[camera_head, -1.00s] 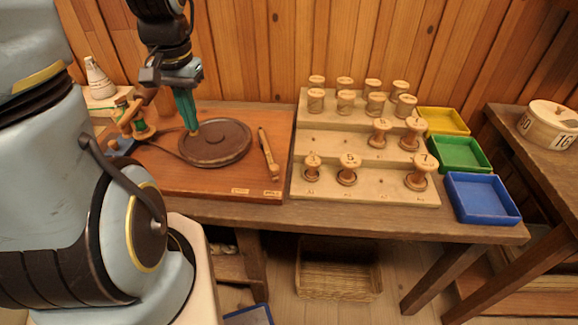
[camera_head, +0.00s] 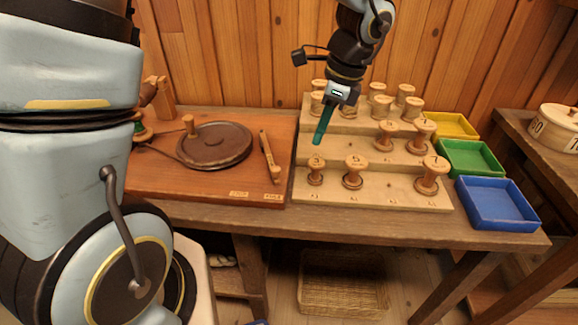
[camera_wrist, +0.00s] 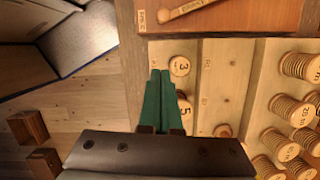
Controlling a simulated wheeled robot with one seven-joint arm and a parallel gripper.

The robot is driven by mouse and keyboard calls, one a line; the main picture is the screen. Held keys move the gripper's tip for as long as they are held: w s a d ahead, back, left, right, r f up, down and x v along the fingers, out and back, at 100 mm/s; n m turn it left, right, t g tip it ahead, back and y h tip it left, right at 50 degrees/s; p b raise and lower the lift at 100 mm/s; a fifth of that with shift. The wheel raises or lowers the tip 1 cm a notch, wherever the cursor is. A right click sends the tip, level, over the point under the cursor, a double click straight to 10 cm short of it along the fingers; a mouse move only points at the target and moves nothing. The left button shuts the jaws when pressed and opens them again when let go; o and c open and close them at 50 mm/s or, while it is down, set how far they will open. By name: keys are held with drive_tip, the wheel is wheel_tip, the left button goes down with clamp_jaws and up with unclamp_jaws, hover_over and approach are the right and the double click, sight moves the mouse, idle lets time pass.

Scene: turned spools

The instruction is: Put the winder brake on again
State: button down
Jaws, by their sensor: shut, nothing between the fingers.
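The winder (camera_head: 214,145) is a dark round wheel with an upright wooden knob, on a reddish-brown board (camera_head: 200,185). A wooden lever (camera_head: 270,158), which looks like the brake, lies right of the wheel. Its near end points toward the right one of two small labels at the board's front edge; the label text is too small to read surely. The lever's end also shows at the top of the wrist view (camera_wrist: 190,8). My gripper (camera_head: 320,136), with green fingers, is shut and empty above the left part of the spool rack, right of the lever. Its fingers show in the wrist view (camera_wrist: 160,74).
The stepped spool rack (camera_head: 400,196) holds several turned spools, some directly below my gripper. Yellow (camera_head: 452,124), green (camera_head: 470,157) and blue (camera_head: 497,203) trays stand to its right. A round wooden box (camera_head: 556,127) sits on the side table. The board's front is clear.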

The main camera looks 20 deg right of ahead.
drive_tip(key=p+x, duration=0.1)
drive_tip(key=x, duration=0.8)
drive_tip(key=shift+f, duration=0.15)
drive_tip(key=w+a, duration=0.1)
drive_tip(key=a+p, duration=0.1)
drive_tip(key=shift+w+a+f, duration=0.5)
drive_tip(key=shift+w+a, duration=0.15)
drive_tip(key=shift+a, duration=0.15)
